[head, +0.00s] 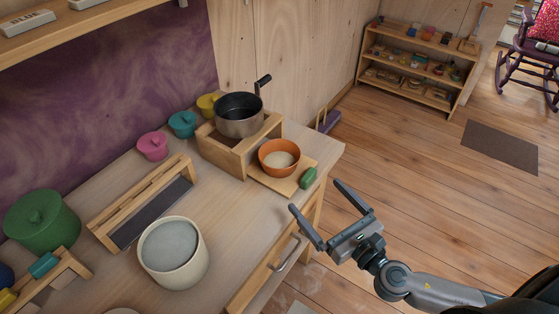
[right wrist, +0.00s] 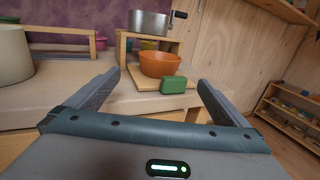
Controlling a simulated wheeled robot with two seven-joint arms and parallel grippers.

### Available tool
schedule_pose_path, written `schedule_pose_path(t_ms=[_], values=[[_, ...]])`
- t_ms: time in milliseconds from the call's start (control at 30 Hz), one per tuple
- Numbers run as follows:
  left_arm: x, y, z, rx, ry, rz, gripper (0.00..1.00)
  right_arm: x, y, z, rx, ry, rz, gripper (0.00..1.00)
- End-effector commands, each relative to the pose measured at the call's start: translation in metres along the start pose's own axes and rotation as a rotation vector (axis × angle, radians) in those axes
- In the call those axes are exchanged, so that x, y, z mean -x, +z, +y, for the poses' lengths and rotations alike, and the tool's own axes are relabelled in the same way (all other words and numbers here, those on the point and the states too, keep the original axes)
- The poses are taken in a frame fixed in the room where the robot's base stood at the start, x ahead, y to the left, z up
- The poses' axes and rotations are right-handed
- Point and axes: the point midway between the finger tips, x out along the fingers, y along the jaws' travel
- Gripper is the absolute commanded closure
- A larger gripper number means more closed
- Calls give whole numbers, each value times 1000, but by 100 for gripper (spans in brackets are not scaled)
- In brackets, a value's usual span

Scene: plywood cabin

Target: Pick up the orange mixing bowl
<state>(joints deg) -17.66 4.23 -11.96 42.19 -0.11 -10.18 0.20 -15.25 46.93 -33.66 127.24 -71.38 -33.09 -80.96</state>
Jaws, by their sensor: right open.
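The orange mixing bowl (head: 279,158) stands upright on a light wooden board (head: 268,180) near the counter's right end, with something pale inside. In the right wrist view the bowl (right wrist: 160,64) is ahead, between the fingers and beyond their tips. My right gripper (head: 314,212) is open and empty, off the counter's front edge and apart from the bowl. Its fingers also show in the right wrist view (right wrist: 158,82). A small green block (head: 309,178) lies at the board's near right edge, between the gripper and the bowl. My left gripper is not seen.
A steel pot (head: 239,115) stands on a wooden stand (head: 231,151) behind the bowl. A cream container (head: 173,253) and a wooden rack (head: 143,203) are left on the counter (head: 225,230). A drawer handle (head: 285,254) sticks out in front. The floor to the right is open.

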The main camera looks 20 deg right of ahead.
Motion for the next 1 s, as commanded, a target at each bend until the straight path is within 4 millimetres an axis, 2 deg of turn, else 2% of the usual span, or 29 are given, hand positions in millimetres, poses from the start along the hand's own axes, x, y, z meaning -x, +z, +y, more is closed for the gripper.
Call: schedule_pose_path(t_ms=[167,400,600,800,1000], values=[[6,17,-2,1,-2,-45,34,-21,4,0,0,-2,-4,0],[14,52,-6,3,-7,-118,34,-57,3,0,0,-1,-3,0],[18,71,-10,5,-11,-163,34,-87,2,0,-1,-1,-2,0],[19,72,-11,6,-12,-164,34,-106,1,0,-1,-2,-1,0],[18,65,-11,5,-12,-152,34,-109,0,0,-2,-1,0,0]])
